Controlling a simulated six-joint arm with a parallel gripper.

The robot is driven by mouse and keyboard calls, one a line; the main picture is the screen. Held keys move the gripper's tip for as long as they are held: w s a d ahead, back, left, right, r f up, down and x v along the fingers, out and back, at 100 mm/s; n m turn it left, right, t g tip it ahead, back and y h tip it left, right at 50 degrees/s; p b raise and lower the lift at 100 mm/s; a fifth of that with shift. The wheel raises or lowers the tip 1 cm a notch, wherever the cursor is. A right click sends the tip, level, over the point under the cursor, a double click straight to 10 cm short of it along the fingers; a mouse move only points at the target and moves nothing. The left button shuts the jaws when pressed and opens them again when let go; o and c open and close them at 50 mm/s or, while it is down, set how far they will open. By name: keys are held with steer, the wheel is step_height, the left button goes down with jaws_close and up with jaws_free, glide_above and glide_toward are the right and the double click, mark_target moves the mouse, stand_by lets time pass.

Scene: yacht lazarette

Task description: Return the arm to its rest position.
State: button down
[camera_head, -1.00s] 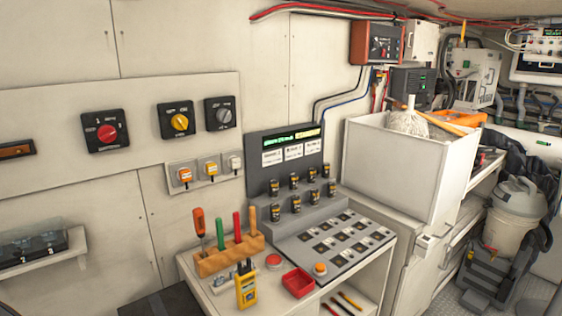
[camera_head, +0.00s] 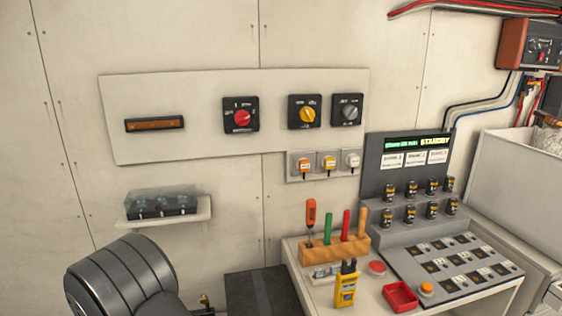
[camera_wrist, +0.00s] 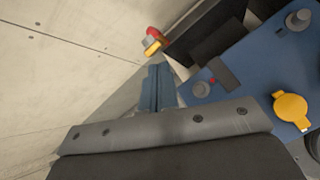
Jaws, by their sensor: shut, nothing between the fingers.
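My gripper (camera_wrist: 158,72) shows in the wrist view. Its two narrow blue-grey fingers are together with nothing between them, beyond a grey bolted bar and dark body at the bottom. They point past a blue surface toward the pale wall and hold no object. In the head view, a dark ribbed part of my arm (camera_head: 122,279) stands at the lower left; the gripper itself is out of that picture.
In the wrist view, a blue surface (camera_wrist: 235,98) with grey knobs and a yellow cap (camera_wrist: 291,110) lies right of the fingers. In the head view, a wall shelf (camera_head: 168,217) is above my arm, and a workbench (camera_head: 322,288) with tools stands right.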

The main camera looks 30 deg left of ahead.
step_height(320, 180, down, 4)
steer(key=shift+w+r, duration=0.15)
steer(key=shift+r, duration=0.1)
steer(key=shift+s+d+f+t+y, duration=0.3)
steer(key=shift+f+t+y, duration=0.15)
steer(key=shift+f, duration=0.2)
steer(key=shift+s+d+f+t+y, duration=0.3)
steer(key=shift+f+t+y, duration=0.15)
steer(key=shift+f, duration=0.25)
steer(key=shift+s+d+f+t+y, duration=0.2)
steer(key=shift+d+f+t+y, duration=0.1)
steer(key=shift+f+t+y, duration=0.25)
steer(key=shift+s+d+f, duration=0.1)
steer(key=shift+s, duration=0.2)
steer(key=v, duration=0.9)
steer(key=shift+s+d, duration=0.15)
